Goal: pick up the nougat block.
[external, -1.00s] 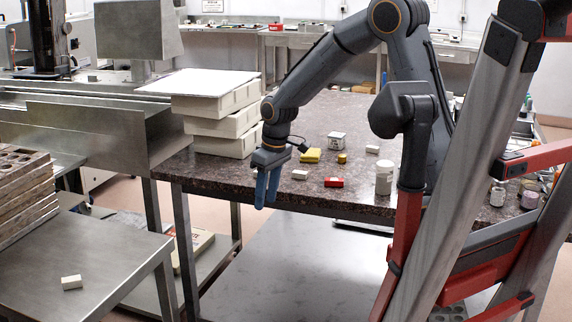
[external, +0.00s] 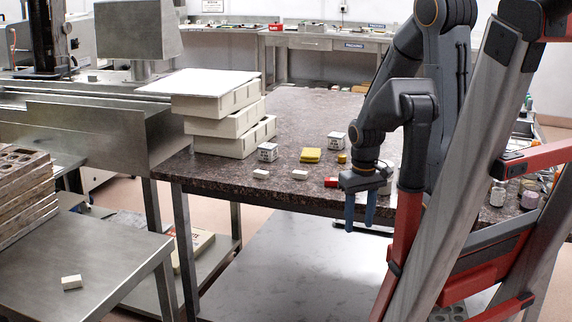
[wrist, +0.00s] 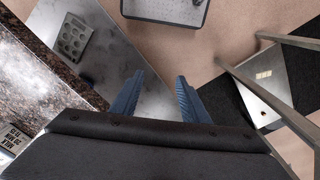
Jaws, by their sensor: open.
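Small pale blocks that could be the nougat block show in the external view; I cannot tell which is nougat. One white block (external: 260,173) and another white block (external: 299,175) lie near the front edge of the dark stone table. A third pale block (external: 71,282) lies alone on the steel table at lower left. My gripper (external: 360,226) points down, open and empty, at the stone table's front edge, right of the blocks.
On the stone table (external: 225,180) stand two labelled cubes (external: 267,152), a yellow block (external: 311,155), a small gold piece (external: 342,158) and a red item (external: 331,182) close to my gripper. Stacked cream trays (external: 235,140) stand at the left. A moulded plate (wrist: 73,38) lies below.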

